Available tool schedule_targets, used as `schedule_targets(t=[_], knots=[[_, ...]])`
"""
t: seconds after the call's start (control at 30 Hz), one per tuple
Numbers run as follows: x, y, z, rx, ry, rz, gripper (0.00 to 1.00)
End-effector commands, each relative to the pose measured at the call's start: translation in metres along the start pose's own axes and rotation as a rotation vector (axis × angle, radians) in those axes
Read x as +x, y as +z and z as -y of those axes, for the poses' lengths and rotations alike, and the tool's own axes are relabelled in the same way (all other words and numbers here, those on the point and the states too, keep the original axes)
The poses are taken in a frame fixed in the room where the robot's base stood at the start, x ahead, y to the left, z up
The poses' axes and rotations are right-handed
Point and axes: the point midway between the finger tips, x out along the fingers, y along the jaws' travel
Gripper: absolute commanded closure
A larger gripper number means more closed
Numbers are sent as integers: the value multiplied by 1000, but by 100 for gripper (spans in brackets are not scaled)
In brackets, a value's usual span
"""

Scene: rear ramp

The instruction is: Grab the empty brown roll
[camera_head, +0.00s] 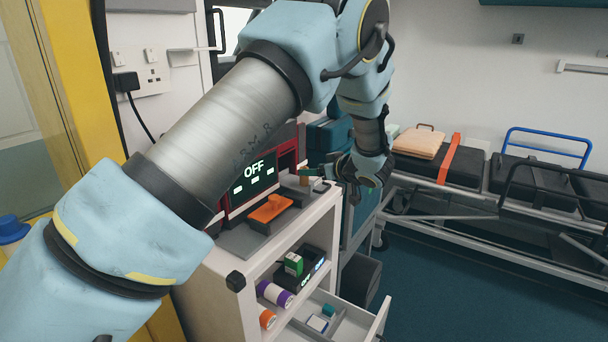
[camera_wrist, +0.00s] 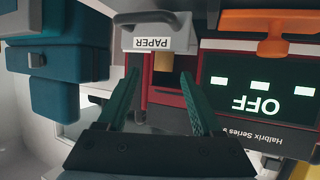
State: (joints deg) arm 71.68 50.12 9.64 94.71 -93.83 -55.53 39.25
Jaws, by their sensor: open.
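A small brown roll (camera_wrist: 163,62) shows in the wrist view, partly hidden behind a pale grey part labelled PAPER (camera_wrist: 160,38). It also shows in the head view as a small tan piece (camera_head: 304,176) on top of the white cart, beside the fingers. My gripper (camera_wrist: 158,77) is open, with its two teal fingers apart and nothing between them. The roll lies beyond the fingertips, roughly in line with the gap.
A red-framed monitor reading OFF (camera_head: 254,175) and a grey tray with an orange handle (camera_head: 270,208) stand on the white cart (camera_head: 215,262). The lower shelf and open drawer hold small items. A stretcher (camera_head: 470,168) stands at the right; floor between is clear.

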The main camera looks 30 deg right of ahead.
Motion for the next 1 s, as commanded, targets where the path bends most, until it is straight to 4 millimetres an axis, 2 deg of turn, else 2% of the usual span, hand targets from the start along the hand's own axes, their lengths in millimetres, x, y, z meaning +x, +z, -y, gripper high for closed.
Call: schedule_targets(t=[0.4,0.67,1.0], knots=[[50,-1,5,0,0,0,33],[54,1,4,-1,2,0,33],[54,1,5,-1,2,0,69]])
